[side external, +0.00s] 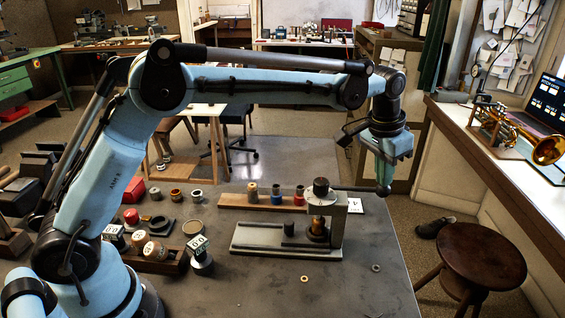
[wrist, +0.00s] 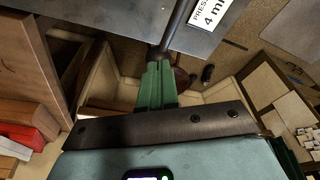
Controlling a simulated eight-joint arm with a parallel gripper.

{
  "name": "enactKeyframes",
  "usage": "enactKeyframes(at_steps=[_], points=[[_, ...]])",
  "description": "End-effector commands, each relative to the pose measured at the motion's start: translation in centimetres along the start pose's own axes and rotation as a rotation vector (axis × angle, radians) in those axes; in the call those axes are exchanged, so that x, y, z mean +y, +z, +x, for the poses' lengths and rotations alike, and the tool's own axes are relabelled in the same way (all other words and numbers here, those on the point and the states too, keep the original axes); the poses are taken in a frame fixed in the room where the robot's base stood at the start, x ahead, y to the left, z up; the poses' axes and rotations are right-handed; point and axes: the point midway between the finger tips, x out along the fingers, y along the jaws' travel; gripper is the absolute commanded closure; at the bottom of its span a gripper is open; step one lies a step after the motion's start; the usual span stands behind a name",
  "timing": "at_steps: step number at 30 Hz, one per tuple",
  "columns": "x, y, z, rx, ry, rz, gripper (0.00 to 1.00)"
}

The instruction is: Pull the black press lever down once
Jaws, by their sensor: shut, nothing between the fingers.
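The grey bench press (side external: 339,222) stands on the dark worktable near its right edge. Its black lever (side external: 358,188) sticks out to the right from the press top, roughly level, past the table edge. My gripper (side external: 384,191) is shut and empty, pointing down at the lever's outer end. In the wrist view the closed green fingers (wrist: 157,65) overlap the end of the dark lever rod (wrist: 177,25). The fingertips look at or just above the lever end; I cannot tell whether they touch it.
Tins and jars (side external: 198,250) stand left on the table. Small rings lie in front. A round stool (side external: 468,255) is off to the right.

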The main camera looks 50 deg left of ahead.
Motion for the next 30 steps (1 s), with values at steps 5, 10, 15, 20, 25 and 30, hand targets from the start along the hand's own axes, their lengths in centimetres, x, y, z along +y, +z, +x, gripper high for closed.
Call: enactKeyframes(at_steps=[5,10,15,20,25,30], points=[[-0.01,0.02,0.06,-0.001,0.000,0.000,1.00],[-0.01,0.03,0.10,-0.001,0.000,0.000,1.00],[-0.01,0.07,0.41,-0.001,0.000,0.000,1.00],[-0.01,0.13,0.81,-0.001,0.000,0.000,1.00],[-0.01,0.16,0.96,-0.001,0.000,0.000,1.00],[-0.01,0.16,0.95,-0.001,-0.001,0.000,1.00]])
